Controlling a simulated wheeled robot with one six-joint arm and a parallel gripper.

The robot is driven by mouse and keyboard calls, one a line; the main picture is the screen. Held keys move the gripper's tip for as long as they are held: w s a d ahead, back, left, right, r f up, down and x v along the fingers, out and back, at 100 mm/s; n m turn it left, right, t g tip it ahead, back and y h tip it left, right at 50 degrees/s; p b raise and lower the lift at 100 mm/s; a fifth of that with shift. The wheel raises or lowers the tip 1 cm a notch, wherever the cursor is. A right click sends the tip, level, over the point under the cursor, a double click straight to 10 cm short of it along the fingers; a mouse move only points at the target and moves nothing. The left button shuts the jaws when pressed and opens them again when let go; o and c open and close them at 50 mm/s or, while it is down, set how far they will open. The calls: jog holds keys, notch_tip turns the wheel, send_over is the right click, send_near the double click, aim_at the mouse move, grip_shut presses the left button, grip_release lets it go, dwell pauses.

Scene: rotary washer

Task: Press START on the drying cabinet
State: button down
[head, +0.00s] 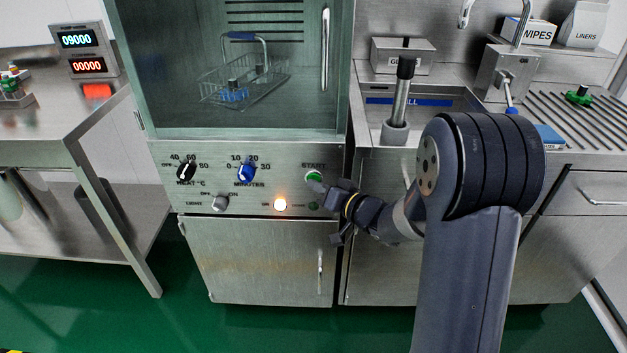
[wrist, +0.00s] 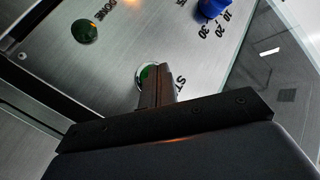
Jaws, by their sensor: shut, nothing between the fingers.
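The drying cabinet (head: 262,255) stands in the middle of the head view, with its control panel below a glass window. The green START button (head: 314,176) is at the panel's right end. My gripper (head: 316,187) is shut and empty, with its fingertips at the button's lower edge. In the wrist view the shut fingers (wrist: 156,80) overlap the START button (wrist: 145,76) and hide part of it. I cannot tell whether they touch or press it. An orange lamp (head: 280,204) glows on the panel, and the green DONE lamp (wrist: 86,31) looks dark.
The panel also has a black HEAT knob (head: 186,171), a blue MINUTES knob (head: 247,172) and a grey LIGHT knob (head: 220,203). A wire basket (head: 245,85) sits behind the glass. A steel sink counter (head: 440,82) is on the right, and a steel table (head: 40,120) is on the left.

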jog(key=shift+s, duration=0.8)
jog(key=shift+s, duration=0.1)
jog(key=s, duration=0.4)
jog(key=shift+s+a, duration=0.1)
jog(key=shift+s, duration=0.3)
jog(key=shift+w, duration=0.1)
jog(key=shift+s+b, duration=1)
jog(key=shift+s, duration=1)
